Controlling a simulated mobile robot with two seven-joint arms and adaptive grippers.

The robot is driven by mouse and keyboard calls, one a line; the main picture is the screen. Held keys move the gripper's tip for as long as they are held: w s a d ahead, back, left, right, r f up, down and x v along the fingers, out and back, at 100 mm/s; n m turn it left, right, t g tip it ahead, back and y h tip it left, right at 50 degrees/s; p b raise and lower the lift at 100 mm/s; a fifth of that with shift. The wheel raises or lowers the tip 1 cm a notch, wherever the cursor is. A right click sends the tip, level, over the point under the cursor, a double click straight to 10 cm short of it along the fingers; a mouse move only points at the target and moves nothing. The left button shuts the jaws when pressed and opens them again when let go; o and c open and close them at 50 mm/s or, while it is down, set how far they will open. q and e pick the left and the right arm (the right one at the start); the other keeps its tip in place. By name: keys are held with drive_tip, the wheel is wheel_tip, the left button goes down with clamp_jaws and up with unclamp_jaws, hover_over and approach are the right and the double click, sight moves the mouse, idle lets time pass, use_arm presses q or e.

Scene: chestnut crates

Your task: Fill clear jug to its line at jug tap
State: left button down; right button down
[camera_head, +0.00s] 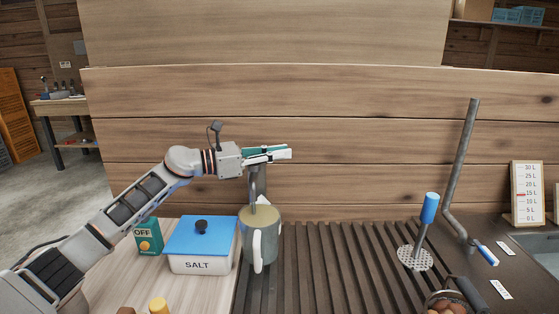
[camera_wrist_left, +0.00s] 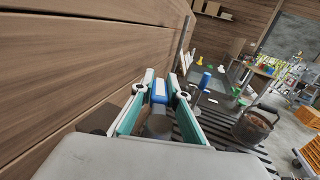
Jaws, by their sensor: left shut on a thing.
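The jug (camera_head: 262,248) stands upright under the tap (camera_head: 258,182), at the left end of the dark slatted drain board. It looks grey-green with a pale handle facing me. A thin grey streak runs from the spout down into its mouth; I cannot tell whether it is water. The fill line and liquid level cannot be made out. My left gripper (camera_head: 285,153) is at the top of the tap, above the jug. In the left wrist view its fingers are closed on the tap's blue-and-white lever (camera_wrist_left: 159,90). My right gripper is not in view.
A white salt box (camera_head: 200,264) with a blue lid and a green OFF box (camera_head: 147,237) stand left of the jug. A blue-handled masher (camera_head: 415,257), a bent pipe (camera_head: 459,170) and a litre scale board (camera_head: 526,193) stand right. The slats (camera_head: 330,260) between are clear.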

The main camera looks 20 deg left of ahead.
use_arm(q)
drive_tip(key=shift+f+g+b, duration=0.4)
drive_tip(key=shift+f+b, duration=0.1)
drive_tip(key=shift+b, duration=0.05)
drive_tip(key=shift+s+d+m+g+h+b, duration=0.2)
drive_tip(key=shift+m+g+h+b, duration=0.4)
drive_tip(key=shift+b, duration=0.45)
drive_tip(key=shift+s+d+f+m+g+b, duration=0.15)
drive_tip(key=shift+m+g+b, duration=0.15)
drive_tip(key=shift+g+b, duration=0.15)
drive_tip(key=shift+s+d+r+m+g+h+b, duration=0.1)
drive_tip(key=shift+s+r+m+g+h+b, duration=0.4)
drive_tip(key=shift+g+b, duration=0.4)
drive_tip(key=shift+s+d+r+m+g+h+b, duration=0.15)
drive_tip(key=shift+s+m+g+h+b, duration=0.15)
drive_tip(key=shift+m+g+b, duration=0.55)
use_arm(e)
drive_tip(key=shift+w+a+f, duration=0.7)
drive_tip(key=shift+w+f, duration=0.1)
